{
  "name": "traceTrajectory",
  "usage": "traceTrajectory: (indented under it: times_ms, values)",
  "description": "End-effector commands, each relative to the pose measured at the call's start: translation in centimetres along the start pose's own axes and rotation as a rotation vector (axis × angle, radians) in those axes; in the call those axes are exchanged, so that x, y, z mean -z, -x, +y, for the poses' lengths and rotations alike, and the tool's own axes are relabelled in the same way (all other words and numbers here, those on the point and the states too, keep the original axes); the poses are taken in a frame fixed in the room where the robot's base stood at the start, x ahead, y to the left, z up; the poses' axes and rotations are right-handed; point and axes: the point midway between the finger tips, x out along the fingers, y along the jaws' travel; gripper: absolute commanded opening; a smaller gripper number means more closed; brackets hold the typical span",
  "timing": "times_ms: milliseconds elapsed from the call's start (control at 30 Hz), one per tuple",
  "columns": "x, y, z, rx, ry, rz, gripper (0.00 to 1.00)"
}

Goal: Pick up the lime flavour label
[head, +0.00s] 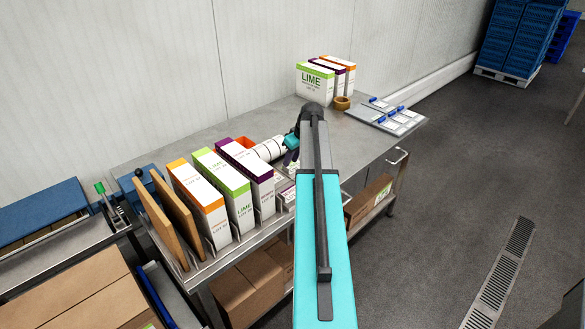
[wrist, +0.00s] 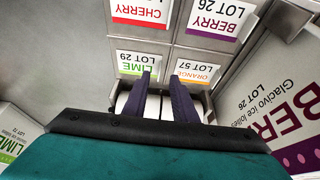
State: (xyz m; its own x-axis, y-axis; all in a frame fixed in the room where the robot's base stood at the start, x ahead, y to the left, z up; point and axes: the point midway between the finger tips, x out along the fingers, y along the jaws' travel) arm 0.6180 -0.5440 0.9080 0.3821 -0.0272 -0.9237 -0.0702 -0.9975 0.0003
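The lime flavour label (wrist: 138,63) is a white card with green lettering, reading LIME LOT 29, in a compartment of a grey metal holder (wrist: 172,45) in the wrist view. Cherry (wrist: 141,12), berry (wrist: 214,17) and orange (wrist: 196,71) labels lie in the compartments around it. My gripper (wrist: 162,76) has two dark purple fingers set apart, with nothing held between them. Its tips are at the near edges of the lime and orange labels; I cannot tell their height. In the head view my gripper (head: 291,150) is partly hidden by my arm.
Orange (head: 200,200), lime (head: 226,188) and berry (head: 248,174) cartons stand in a rack on the metal table (head: 190,143), left of my gripper. White rolls (head: 269,149) lie beside it. More cartons (head: 315,84), brown tape (head: 342,103) and a tray (head: 385,117) are farther back.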

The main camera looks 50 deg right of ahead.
Motion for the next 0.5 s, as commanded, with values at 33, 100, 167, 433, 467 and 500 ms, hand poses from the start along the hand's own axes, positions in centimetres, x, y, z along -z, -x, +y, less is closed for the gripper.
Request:
traceTrajectory:
  times_ms: [33, 100, 167, 433, 467, 500]
  values:
    - [0.0, -0.2, 0.0, 0.001, 0.0, -0.001, 0.25]
    - [0.0, -0.6, 0.0, 0.001, 0.0, -0.001, 0.25]
    - [0.0, -1.0, 0.0, 0.002, 0.0, -0.002, 0.25]
    - [-0.1, -3.6, 0.1, 0.001, -0.001, -0.001, 0.25]
    - [-0.1, -3.9, 0.1, 0.001, -0.001, -0.001, 0.25]
    - [-0.1, -4.2, 0.1, 0.001, -0.001, -0.001, 0.25]
